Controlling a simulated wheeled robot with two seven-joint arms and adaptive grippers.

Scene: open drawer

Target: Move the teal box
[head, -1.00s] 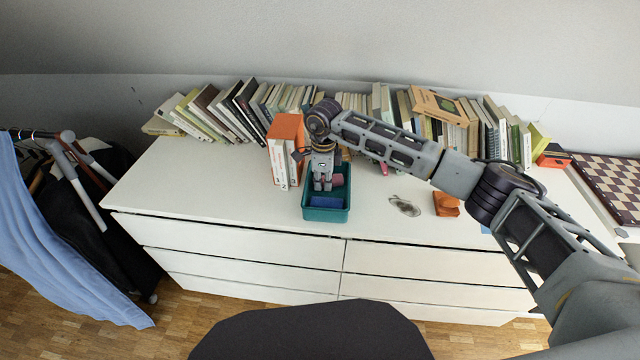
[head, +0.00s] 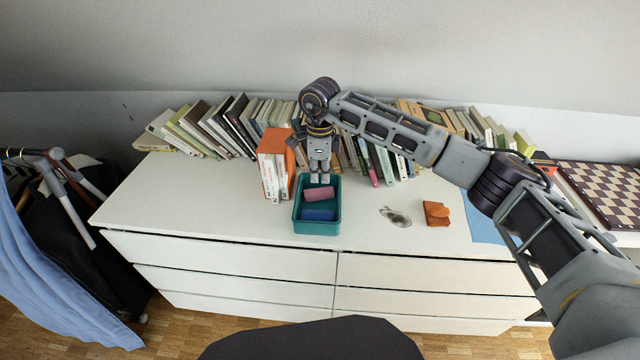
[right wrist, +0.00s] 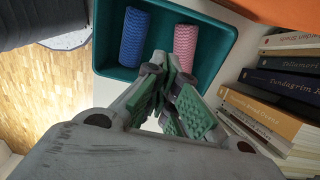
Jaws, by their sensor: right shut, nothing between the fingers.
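The teal box (head: 317,228) is an open tray on top of the white dresser, left of the middle. A pink roll (head: 319,194) and a blue roll (head: 318,215) lie in it, and both also show in the right wrist view, pink (right wrist: 186,45) and blue (right wrist: 134,38). My right gripper (head: 320,178) points down at the box's far end. In the right wrist view its green-padded fingers (right wrist: 172,85) are together and empty, by the box's rim (right wrist: 215,75). I cannot tell whether they touch the rim. My left gripper is not in view.
Orange and white books (head: 272,165) stand just left of the box. A row of books (head: 205,128) runs along the wall behind. An orange pouch (head: 436,213) and a clear grey item (head: 395,217) lie to the right. The dresser top (head: 180,195) is clear at left.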

